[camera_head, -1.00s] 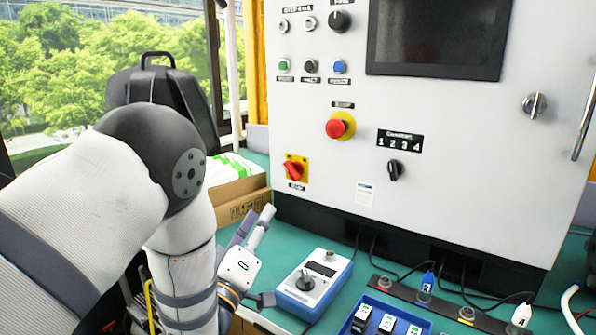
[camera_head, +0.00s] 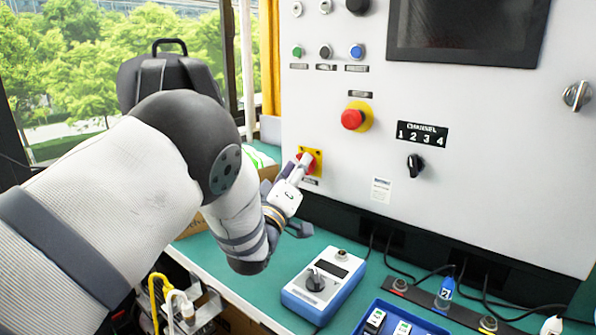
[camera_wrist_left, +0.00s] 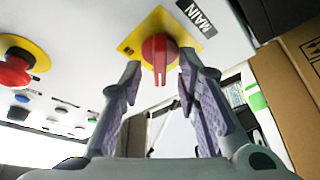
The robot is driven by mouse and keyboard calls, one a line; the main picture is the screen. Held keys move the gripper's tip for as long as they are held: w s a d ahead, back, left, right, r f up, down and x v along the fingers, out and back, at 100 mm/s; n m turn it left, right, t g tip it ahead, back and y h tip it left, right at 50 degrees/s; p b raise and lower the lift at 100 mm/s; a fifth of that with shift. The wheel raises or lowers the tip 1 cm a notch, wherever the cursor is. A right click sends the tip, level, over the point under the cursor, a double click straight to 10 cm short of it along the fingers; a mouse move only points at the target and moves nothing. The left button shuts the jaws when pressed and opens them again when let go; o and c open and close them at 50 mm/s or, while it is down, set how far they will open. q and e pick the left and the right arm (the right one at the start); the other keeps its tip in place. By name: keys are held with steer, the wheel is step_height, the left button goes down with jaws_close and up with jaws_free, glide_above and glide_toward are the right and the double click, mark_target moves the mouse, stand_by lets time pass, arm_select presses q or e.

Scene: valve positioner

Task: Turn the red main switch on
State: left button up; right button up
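The red main switch (camera_head: 309,165) sits on a yellow plate low on the left side of the white panel, partly hidden by my left gripper in the head view. In the left wrist view the switch (camera_wrist_left: 159,52) shows its red handle pointing toward the gripper, under a "MAIN" label (camera_wrist_left: 192,14). My left gripper (camera_head: 299,170) is at the switch. In the wrist view its two fingers (camera_wrist_left: 161,76) are apart, one on each side of the handle, with gaps visible. I cannot tell whether they touch the knob. My right gripper is not in view.
A red emergency button (camera_head: 353,119) on yellow is up and right of the switch; a black channel knob (camera_head: 415,165) is farther right. A blue-white device (camera_head: 323,284) stands on the green bench below. A cardboard box (camera_wrist_left: 288,98) is close beside the gripper.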

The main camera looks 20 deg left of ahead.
arm_select(q)
steer(key=shift+c, duration=0.6)
jaws_close()
steer(key=shift+m, duration=0.5)
steer(key=shift+w+a+m+g+h, duration=0.1)
steer(key=shift+m+g+h, duration=0.55)
steer(key=shift+m+h, duration=2.3)
steer(key=shift+s+a+m+g+h, duration=0.1)
steer(key=shift+m+g+h, duration=0.6)
steer(key=shift+m, duration=4.5)
steer(key=shift+w+a+m+g+h, duration=0.1)
steer(key=shift+m+g+h, duration=0.55)
steer(key=shift+m+h, duration=2.3)
steer(key=m+y, duration=0.2)
steer(key=shift+m, duration=0.3)
